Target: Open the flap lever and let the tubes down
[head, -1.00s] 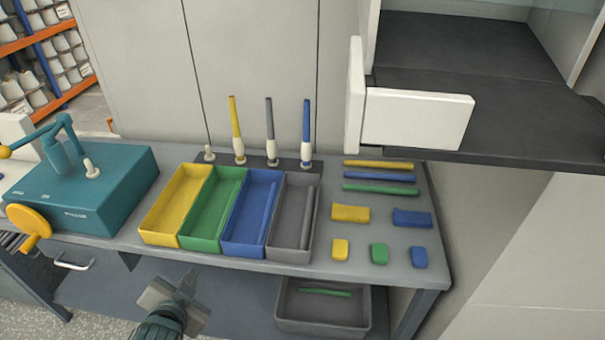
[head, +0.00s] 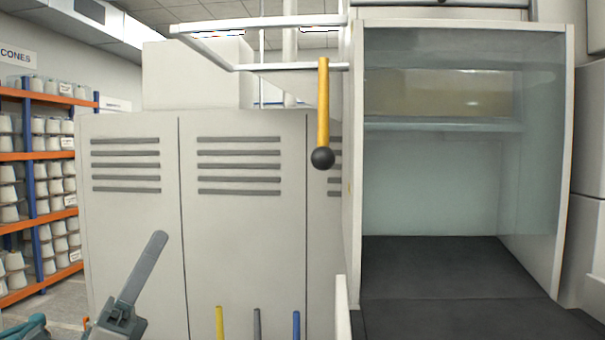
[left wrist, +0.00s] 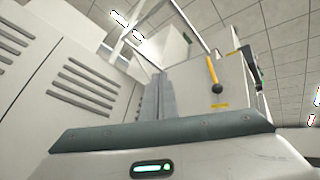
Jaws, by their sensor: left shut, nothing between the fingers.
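The flap lever, a yellow bar (head: 323,100) with a black ball (head: 322,158) at its lower end, hangs down beside the left wall of the white cabinet. The lever also shows in the left wrist view (left wrist: 212,70), right of the fingers. My left gripper (head: 158,240) is shut and empty at the lower left, left of and below the lever, clear of it. Its closed fingers also show in the left wrist view (left wrist: 160,78). The tops of a yellow tube (head: 220,322), a grey tube (head: 257,323) and a blue tube (head: 296,325) show at the bottom edge. My right gripper is out of view.
The open white cabinet (head: 568,150) with a dark floor (head: 440,260) stands right. A white frame (head: 260,22) juts left above the lever. Grey lockers (head: 240,240) stand behind. A rack of cones (head: 45,155) is far left. Space between gripper and lever looks free.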

